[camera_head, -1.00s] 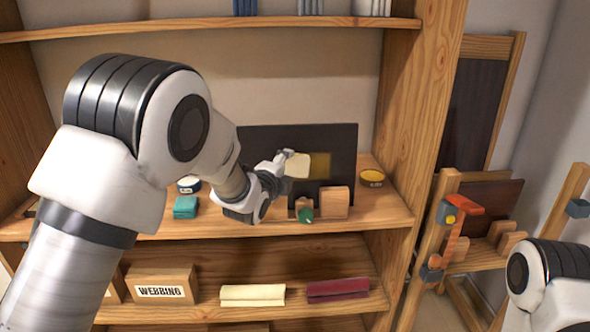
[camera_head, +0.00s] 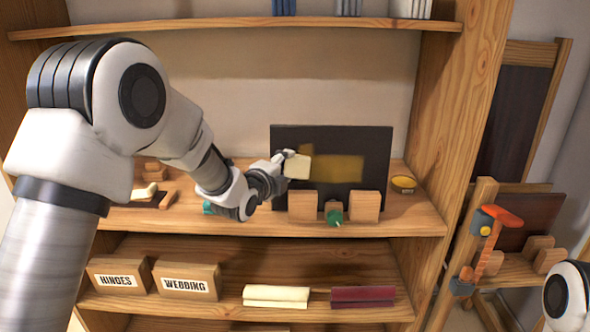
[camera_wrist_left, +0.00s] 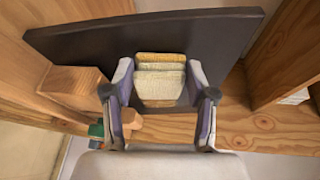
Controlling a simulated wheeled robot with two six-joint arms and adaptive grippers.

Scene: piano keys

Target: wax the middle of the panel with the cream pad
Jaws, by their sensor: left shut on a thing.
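The dark panel (camera_head: 375,145) stands upright on the middle shelf, behind wooden blocks. My left gripper (camera_head: 285,165) is shut on the cream pad (camera_head: 298,167), at the panel's left part, left of the main patch. In the left wrist view, the pad (camera_wrist_left: 160,85) sits between the two fingers, in front of the panel (camera_wrist_left: 225,35). I cannot tell whether it touches the panel. My right gripper is out of view.
Wooden blocks (camera_head: 302,206) and a green knob (camera_head: 334,217) stand before the panel. A yellow tin (camera_head: 403,184) is right of it. Boxes (camera_head: 187,279) and folded cream (camera_head: 276,296) and maroon (camera_head: 362,297) cloths lie below. An orange-handled tool (camera_head: 490,235) hangs at right.

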